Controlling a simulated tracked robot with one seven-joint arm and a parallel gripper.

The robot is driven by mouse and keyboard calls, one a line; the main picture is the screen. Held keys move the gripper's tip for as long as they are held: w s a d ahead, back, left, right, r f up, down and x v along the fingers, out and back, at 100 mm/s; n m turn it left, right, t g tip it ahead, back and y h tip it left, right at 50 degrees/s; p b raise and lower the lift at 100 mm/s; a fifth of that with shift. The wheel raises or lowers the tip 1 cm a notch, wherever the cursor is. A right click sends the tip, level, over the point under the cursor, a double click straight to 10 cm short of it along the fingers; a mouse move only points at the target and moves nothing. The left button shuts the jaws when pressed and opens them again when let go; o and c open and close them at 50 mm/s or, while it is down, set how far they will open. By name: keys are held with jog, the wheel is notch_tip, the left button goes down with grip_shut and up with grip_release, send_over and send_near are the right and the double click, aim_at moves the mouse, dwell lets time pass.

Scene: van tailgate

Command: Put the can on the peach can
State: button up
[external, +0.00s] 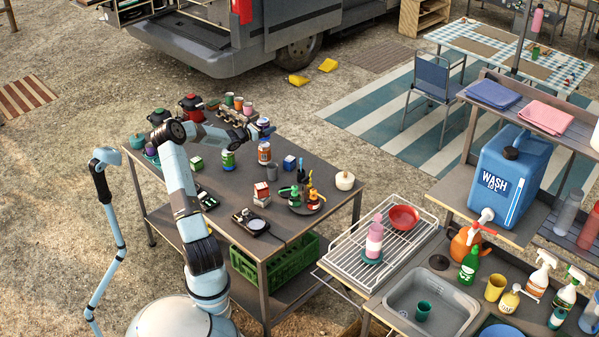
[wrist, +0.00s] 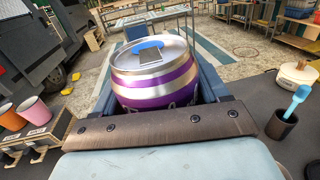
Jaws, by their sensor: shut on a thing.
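My gripper (external: 257,129) is shut on a can with purple and silver bands (wrist: 155,75); the can stands upright between the fingers in the wrist view. In the external view the held can (external: 264,123) is small and partly covered by the gripper. An orange and white can (external: 264,153), which looks like the peach can, stands upright on the dark table below the held can. A gap seems to show between them, but the exact alignment is hard to tell. The peach can is hidden in the wrist view.
A green can (external: 228,161) stands left of the orange can. Cups in a rack (external: 238,103) are behind the arm.

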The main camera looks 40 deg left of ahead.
jog(key=shift+w+f, duration=0.15)
jog(key=shift+f, duration=1.5)
jog(key=o, duration=1.3)
jog(key=shift+f, duration=0.15)
jog(key=shift+a, duration=0.1)
jog(key=s, duration=0.4)
jog(key=s+a, duration=0.1)
jog(key=s, duration=0.7)
jog(key=shift+a, duration=0.35)
